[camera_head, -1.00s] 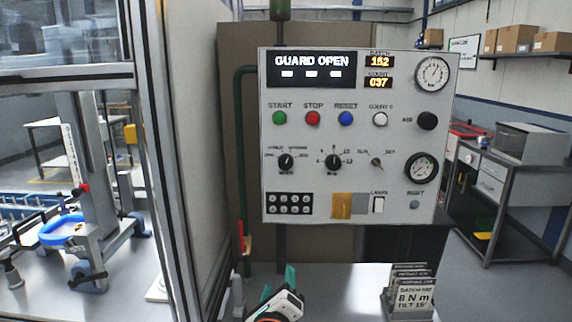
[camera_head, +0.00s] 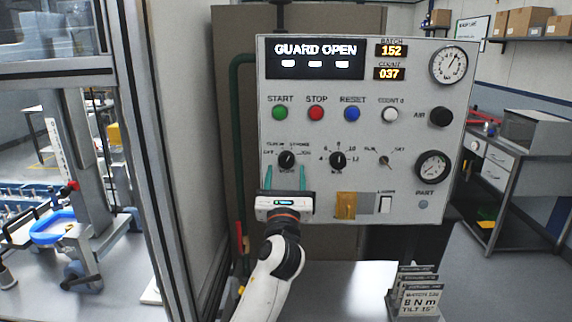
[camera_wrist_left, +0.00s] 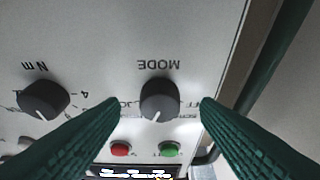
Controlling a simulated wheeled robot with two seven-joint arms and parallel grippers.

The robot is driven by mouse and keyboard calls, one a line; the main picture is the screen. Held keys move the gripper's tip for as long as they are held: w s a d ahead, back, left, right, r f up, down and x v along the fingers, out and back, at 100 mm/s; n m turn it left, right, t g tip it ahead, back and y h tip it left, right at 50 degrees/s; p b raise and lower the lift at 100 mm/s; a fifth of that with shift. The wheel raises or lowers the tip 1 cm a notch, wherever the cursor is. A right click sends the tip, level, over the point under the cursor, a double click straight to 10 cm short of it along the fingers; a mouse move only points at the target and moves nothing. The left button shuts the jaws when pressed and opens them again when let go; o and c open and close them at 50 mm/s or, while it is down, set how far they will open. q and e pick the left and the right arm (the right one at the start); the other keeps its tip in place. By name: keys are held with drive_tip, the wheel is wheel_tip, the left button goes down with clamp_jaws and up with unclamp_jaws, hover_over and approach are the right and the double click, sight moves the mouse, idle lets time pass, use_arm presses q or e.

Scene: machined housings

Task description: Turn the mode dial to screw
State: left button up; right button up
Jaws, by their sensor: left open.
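The mode dial (camera_head: 286,159) is a black knob on the grey control panel, low on the left, with small labels in an arc above it. It shows upside down in the left wrist view (camera_wrist_left: 160,100), its white pointer mark aimed down and slightly left there, between the labels, which are too blurred to read surely. My left gripper (camera_head: 286,170) is open, its two teal fingers on either side of the dial. In the left wrist view, the gripper (camera_wrist_left: 160,101) has clear gaps between both fingers and the knob. My right gripper is not in view.
The Nm dial (camera_head: 337,159) is just right of the mode dial. Green, red, blue and white buttons run above; the red one (camera_head: 316,113) is labelled STOP. The display (camera_head: 315,58) reads GUARD OPEN. A green pipe (camera_head: 236,110) stands left of the panel.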

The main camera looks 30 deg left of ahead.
sight(286, 160)
use_arm(q)
drive_tip(key=shift+x, duration=1.15)
drive_tip(key=c, duration=1)
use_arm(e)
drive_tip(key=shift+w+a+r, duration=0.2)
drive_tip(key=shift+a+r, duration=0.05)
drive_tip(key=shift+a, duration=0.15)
